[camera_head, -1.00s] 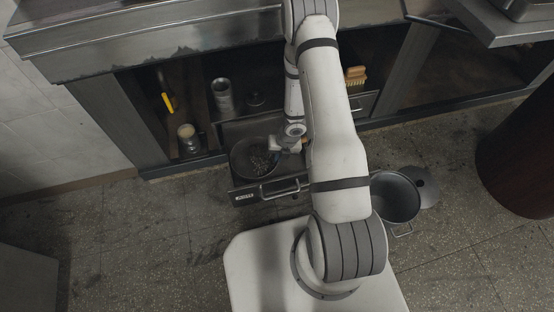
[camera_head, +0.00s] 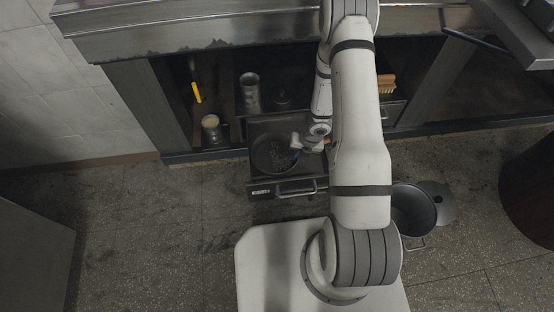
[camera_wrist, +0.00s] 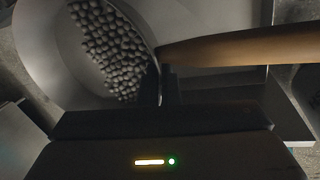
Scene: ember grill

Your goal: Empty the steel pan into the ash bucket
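The steel pan (camera_head: 268,164) sits in an open drawer (camera_head: 262,190) under the counter. In the wrist view the pan (camera_wrist: 45,45) holds many small round grey pellets, and its brown handle (camera_wrist: 240,47) reaches to the right. My gripper (camera_head: 299,146) is at the pan's right side. In the wrist view its two fingers (camera_wrist: 161,84) are close together over the rim near the handle's root, and look shut on it. The fingertips are partly hidden in shadow. The grey ash bucket (camera_head: 412,212) stands on the floor to the right of my arm.
A round lid (camera_head: 442,203) lies beside the bucket. A cream-topped jar (camera_head: 211,128), a metal canister (camera_head: 249,92), a yellow-handled tool (camera_head: 196,92) and a brush (camera_head: 386,84) are on the shelves. A dark brown barrel (camera_head: 535,190) stands at far right.

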